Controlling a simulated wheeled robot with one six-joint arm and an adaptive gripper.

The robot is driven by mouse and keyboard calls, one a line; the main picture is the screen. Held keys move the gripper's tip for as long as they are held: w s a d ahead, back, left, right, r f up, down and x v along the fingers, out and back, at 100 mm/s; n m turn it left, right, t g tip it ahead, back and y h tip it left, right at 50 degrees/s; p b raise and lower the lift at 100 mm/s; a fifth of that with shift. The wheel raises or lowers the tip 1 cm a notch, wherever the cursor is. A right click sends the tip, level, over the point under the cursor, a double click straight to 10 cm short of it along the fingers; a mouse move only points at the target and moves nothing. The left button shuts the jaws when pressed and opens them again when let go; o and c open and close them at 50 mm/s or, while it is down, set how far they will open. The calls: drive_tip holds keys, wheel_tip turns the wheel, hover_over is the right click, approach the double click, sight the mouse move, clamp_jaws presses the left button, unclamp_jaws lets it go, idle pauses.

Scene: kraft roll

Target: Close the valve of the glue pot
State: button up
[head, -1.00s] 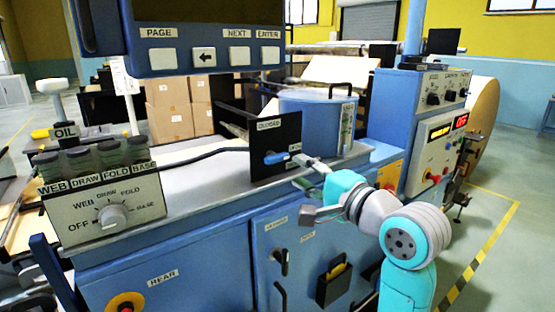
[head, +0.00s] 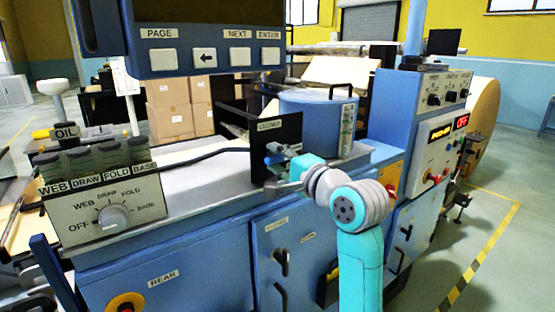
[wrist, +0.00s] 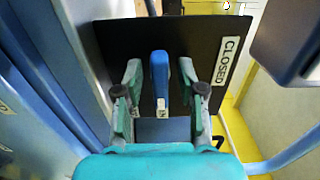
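The glue pot (head: 312,112) is a blue drum with a black lid handle, standing on the machine's worktop. In front of it a black plate (head: 289,133) carries the valve's blue lever (head: 273,153) and a CLOSED label near its top. In the wrist view the blue lever (wrist: 159,75) lies lengthwise between the two fingers of my gripper (wrist: 160,80), with the CLOSED label (wrist: 227,60) off to the right. The lever lies roughly level in the head view. My gripper (head: 279,168) is open around it, with a gap on each side. A second label by the lever is mostly hidden.
A control box (head: 105,205) with a dial and oil bottles stands at the left. A panel of buttons (head: 200,45) hangs above. A tall blue cabinet (head: 400,110) with a lit display stands at the right. A dark hose crosses the worktop to the plate.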

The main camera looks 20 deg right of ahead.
clamp_jaws()
drive_tip(key=shift+n, duration=0.3)
drive_tip(key=n, duration=0.3)
drive_tip(key=shift+n, duration=0.4)
drive_tip(key=n, duration=0.9)
drive_tip(key=shift+n, duration=2.2)
